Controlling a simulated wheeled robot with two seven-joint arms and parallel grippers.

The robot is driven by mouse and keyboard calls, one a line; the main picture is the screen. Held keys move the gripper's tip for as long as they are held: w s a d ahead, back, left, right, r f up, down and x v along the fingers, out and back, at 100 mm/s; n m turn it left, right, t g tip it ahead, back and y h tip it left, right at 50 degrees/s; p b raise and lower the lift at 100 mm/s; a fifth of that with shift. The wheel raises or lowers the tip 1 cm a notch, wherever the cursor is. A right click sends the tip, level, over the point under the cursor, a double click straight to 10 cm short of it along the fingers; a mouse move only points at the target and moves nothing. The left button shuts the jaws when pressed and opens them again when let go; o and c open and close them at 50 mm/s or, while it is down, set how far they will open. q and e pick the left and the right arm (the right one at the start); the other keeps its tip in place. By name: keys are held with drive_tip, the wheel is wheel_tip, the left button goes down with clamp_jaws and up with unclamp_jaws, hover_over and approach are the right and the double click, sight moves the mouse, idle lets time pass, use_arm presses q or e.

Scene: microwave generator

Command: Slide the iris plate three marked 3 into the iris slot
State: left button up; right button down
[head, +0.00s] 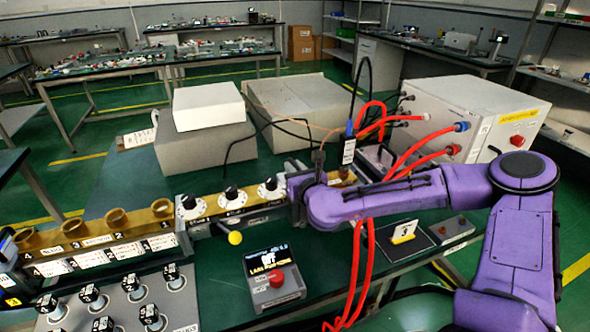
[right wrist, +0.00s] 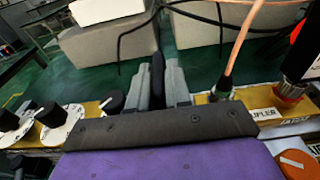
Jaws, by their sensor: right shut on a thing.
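My right gripper (right wrist: 157,85) is shut on a thin dark plate (right wrist: 157,72), seen edge-on between its grey fingers in the right wrist view. I take it for the iris plate, but its mark does not show. In the head view my right gripper (head: 294,192) is at the brass waveguide line (head: 215,212), just right of three black knobs on white dials. The gripper and arm cover this part of the line, so the iris slot is hidden. I cannot tell whether the plate touches it. My left gripper is not in view.
A cable connector (right wrist: 222,88) stands close right of the fingers. A control box with a red button (head: 275,278), a dark pad with a numbered yellow-white piece (head: 403,232), red hoses (head: 370,250) and a tray of black knobs (head: 120,300) are in front. Bare green bench (head: 215,262) lies between.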

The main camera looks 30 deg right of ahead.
drive_tip(key=shift+f, duration=0.2)
drive_tip(key=shift+r, duration=0.15)
drive_tip(key=shift+r+p, duration=0.35)
drive_tip(key=shift+p, duration=0.05)
drive_tip(key=shift+r+p, duration=1.95)
drive_tip(key=shift+r, duration=1)
drive_tip(key=shift+b, duration=0.35)
drive_tip(key=shift+b, duration=0.35)
